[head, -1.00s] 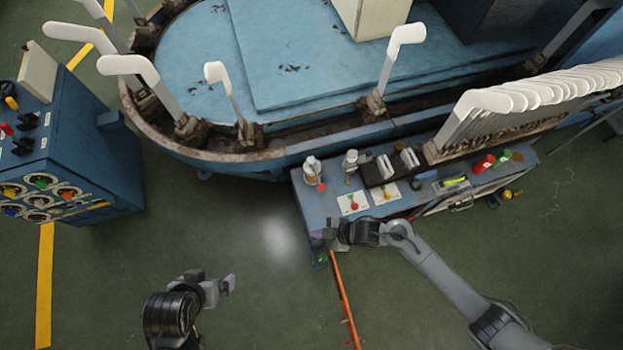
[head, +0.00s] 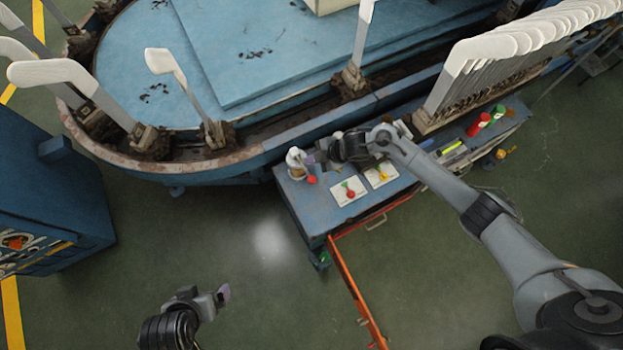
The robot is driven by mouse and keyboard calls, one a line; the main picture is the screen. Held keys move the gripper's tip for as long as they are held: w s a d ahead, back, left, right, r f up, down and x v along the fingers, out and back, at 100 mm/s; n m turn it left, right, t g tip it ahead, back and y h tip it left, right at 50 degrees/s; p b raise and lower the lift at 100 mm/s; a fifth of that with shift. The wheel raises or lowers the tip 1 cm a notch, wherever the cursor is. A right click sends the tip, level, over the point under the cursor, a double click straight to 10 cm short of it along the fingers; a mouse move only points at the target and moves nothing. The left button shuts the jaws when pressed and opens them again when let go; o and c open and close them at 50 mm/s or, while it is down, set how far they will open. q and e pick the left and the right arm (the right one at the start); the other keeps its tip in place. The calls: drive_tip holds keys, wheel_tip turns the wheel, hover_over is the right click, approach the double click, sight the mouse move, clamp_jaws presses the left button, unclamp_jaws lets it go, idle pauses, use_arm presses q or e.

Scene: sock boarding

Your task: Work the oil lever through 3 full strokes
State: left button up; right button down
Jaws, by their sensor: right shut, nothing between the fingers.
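The oiler (head: 296,160), a small pale-topped unit, stands at the left end of the blue bench (head: 315,207). A red knob (head: 311,179) shows at its front right and looks like the end of the oil lever; the rest of the lever is hard to make out. My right gripper (head: 314,158) is shut and empty, with its tips just right of the oiler, above the red knob. I cannot tell whether they touch it. My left gripper (head: 224,293) hangs over the floor at the lower left, away from the bench; its jaws are too small to judge.
White cards with a red-and-green item (head: 348,190) and a yellow item (head: 382,173) lie on the bench. White sock forms (head: 480,55) stand in a row behind. An orange rail (head: 352,288) runs below the bench. The floor between my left gripper and the bench is clear.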

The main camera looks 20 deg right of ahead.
drive_tip(key=shift+f, duration=0.15)
drive_tip(key=b, duration=0.6)
hover_over(314, 179)
wheel_tip(314, 179, down, 7)
drive_tip(key=shift+w+a+r, duration=0.1)
drive_tip(key=shift+r, duration=0.1)
drive_tip(key=shift+f+b, duration=0.7)
drive_tip(key=shift+f, duration=0.25)
idle(0.4)
drive_tip(key=shift+f, duration=0.1)
idle(0.7)
drive_tip(key=shift+f, duration=0.3)
